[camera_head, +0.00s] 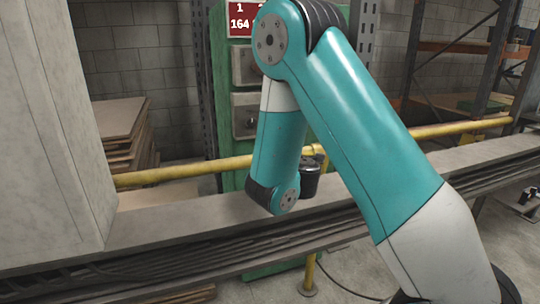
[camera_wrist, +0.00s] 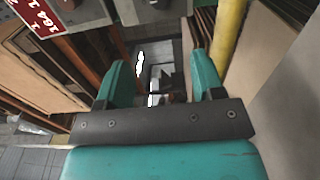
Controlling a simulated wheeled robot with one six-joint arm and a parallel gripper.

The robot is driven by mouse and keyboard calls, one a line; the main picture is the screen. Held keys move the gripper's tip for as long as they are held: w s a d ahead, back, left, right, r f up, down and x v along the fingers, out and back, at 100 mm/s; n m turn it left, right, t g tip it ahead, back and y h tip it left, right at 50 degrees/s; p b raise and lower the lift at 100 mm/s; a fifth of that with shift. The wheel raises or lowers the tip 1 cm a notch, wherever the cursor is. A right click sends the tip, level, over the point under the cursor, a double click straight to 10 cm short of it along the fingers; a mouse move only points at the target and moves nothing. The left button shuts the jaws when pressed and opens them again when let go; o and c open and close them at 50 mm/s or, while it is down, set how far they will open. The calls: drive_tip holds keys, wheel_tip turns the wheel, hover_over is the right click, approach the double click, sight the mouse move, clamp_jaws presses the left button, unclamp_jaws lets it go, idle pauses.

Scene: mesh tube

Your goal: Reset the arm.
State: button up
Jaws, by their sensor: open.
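My arm (camera_head: 375,140) rises from the lower right in the head view, bends at a top joint and folds down to a lower joint in front of the green post. My gripper (camera_wrist: 160,62) shows in the wrist view as two teal fingers standing apart on a dark crossbar. It is open, and nothing is held between the fingers. In the head view I cannot make out the gripper's fingers.
A yellow rail (camera_head: 185,173) and a long grey beam (camera_head: 160,222) run across behind my arm. A green post (camera_head: 226,125) bears a red sign (camera_head: 239,22). A pale panel (camera_head: 45,130) stands at left, near stacked boards (camera_head: 122,122). The yellow rail (camera_wrist: 229,35) passes right of my fingers.

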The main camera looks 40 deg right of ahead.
idle(0.6)
drive_tip(key=s+a+f+m+g, duration=0.45)
drive_tip(key=s+m+g, duration=0.4)
drive_tip(key=m, duration=0.45)
drive_tip(key=s+a+r+n+g+y, duration=0.2)
drive_tip(key=s+a+g+y, duration=0.25)
drive_tip(key=s+a, duration=0.55)
drive_tip(key=s+a+r+n+g+y, duration=0.25)
drive_tip(key=s+a+g+y, duration=0.2)
drive_tip(key=s+a, duration=0.5)
wheel_tip(320, 180, up, 23)
drive_tip(key=s+p, duration=0.1)
drive_tip(key=p, duration=2.2)
drive_tip(key=shift+s+r, duration=0.2)
